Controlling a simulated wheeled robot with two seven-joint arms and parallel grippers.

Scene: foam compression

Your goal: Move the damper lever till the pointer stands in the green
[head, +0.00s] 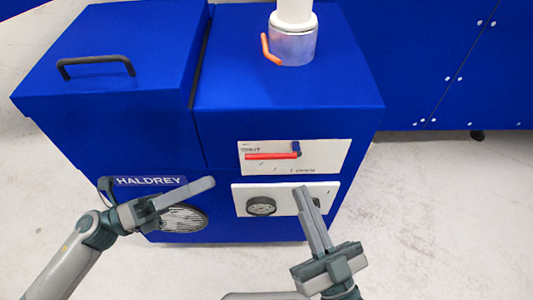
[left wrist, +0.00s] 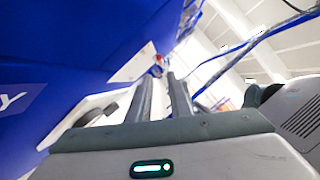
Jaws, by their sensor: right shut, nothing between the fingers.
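The blue machine has a white SHUT/OPEN panel (head: 325,158) with a long red bar (head: 270,156) lying almost level across it. A small dark blue grip (head: 296,147) sits at the bar's right end. An orange handle (head: 268,48) sticks out at the metal collar (head: 292,46) on top. I cannot make out a green zone. My right gripper (head: 309,194) is shut and empty, in front of the lower white panel (head: 240,198), below the red bar. My left gripper (head: 213,182) is left of both panels, its fingers slightly apart and empty in the left wrist view (left wrist: 160,76).
A round dark dial or knob (head: 262,206) sits on the lower panel, between my grippers. A round vent (head: 183,219) is behind my left gripper, under the HALDREY plate (head: 150,181). Blue cabinets (head: 435,60) stand at the back right. The floor right of the machine is clear.

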